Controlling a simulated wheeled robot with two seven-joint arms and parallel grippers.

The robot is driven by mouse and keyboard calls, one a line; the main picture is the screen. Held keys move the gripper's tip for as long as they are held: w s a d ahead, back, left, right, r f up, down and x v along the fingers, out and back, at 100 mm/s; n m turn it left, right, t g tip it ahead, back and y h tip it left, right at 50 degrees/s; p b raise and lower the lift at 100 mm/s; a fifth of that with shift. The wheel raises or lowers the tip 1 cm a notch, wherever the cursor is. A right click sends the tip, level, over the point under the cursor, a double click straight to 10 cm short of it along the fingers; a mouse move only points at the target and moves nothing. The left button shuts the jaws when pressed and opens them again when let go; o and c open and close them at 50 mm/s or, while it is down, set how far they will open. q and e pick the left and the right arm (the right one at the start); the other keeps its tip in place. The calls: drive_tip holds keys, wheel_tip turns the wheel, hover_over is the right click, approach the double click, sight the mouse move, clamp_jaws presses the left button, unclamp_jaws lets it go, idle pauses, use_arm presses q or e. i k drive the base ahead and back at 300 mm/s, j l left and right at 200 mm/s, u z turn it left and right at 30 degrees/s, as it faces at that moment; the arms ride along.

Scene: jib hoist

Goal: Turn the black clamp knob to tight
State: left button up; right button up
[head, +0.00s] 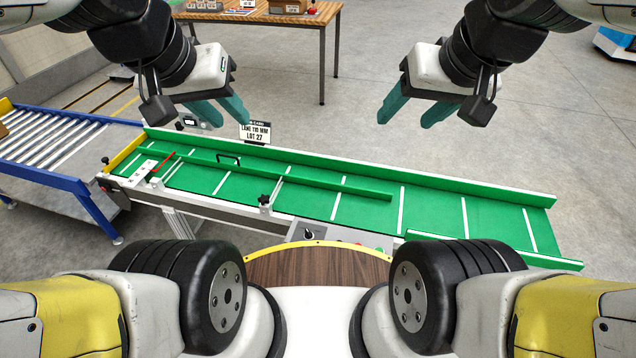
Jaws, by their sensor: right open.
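The black clamp knob (264,199) stands on the near rail of the green conveyor, left of the picture's middle. It sits by a long green guide bar (310,180) that lies slantwise over the belt. The knob's tightness cannot be told from here. My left gripper (222,112) has teal fingers that look apart and empty, above the far side of the conveyor. My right gripper (412,112) is open and empty, to the right and beyond the belt's far rail. Both grippers are well apart from the knob.
A control panel (335,238) with a dark dial is on the conveyor's near side. A red lever (163,165) is at its left end. A sign (255,132) stands at the far rail. A roller conveyor (55,145) adjoins on the left; a wooden table (310,18) stands behind.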

sight(264, 200)
drive_tip(key=i+u, duration=0.2)
drive_tip(key=u, duration=0.15)
drive_tip(key=i+l+u, duration=0.15)
drive_tip(key=u, duration=0.2)
